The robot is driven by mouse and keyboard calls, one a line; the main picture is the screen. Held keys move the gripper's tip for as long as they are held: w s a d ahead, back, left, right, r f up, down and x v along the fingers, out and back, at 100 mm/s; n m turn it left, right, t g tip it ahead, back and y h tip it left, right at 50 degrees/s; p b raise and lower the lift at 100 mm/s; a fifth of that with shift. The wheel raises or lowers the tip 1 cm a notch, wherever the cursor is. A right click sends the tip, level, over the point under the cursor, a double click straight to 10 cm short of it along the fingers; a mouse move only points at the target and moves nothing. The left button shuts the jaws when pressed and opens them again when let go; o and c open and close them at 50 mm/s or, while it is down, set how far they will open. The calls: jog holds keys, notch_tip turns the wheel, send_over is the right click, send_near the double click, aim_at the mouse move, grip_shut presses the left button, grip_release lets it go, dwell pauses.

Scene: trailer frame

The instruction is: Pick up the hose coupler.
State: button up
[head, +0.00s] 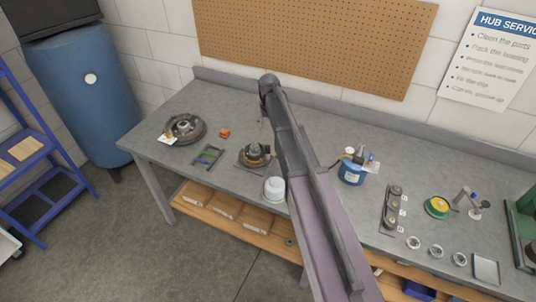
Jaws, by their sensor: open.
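I cannot pick out the hose coupler with certainty in the head view; the small parts on the grey workbench (322,158) are too small to name surely. A row of small metal fittings stands on a dark strip (389,222) on the right half of the bench. A small upright grey and blue piece (461,196) stands farther right, beside a yellow and green round item (437,207). My arm crosses the middle of the view from the bottom edge up over the bench.
A hub-like disc assembly (184,130) lies at the left, near a small orange block (224,133). A second hub assembly (256,154) and a white canister (274,189) stand left of my arm. A blue container (352,172) stands right of it. Several round dishes line the front right.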

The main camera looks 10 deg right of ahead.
aim_at(268, 146)
jog(key=shift+f+b, duration=4.05)
jog(key=shift+f, duration=0.15)
jog(key=shift+f, duration=0.15)
jog(key=shift+a+f+b, duration=0.2)
jog(key=shift+f+b, duration=2.25)
jog(key=shift+b, duration=0.15)
grip_shut()
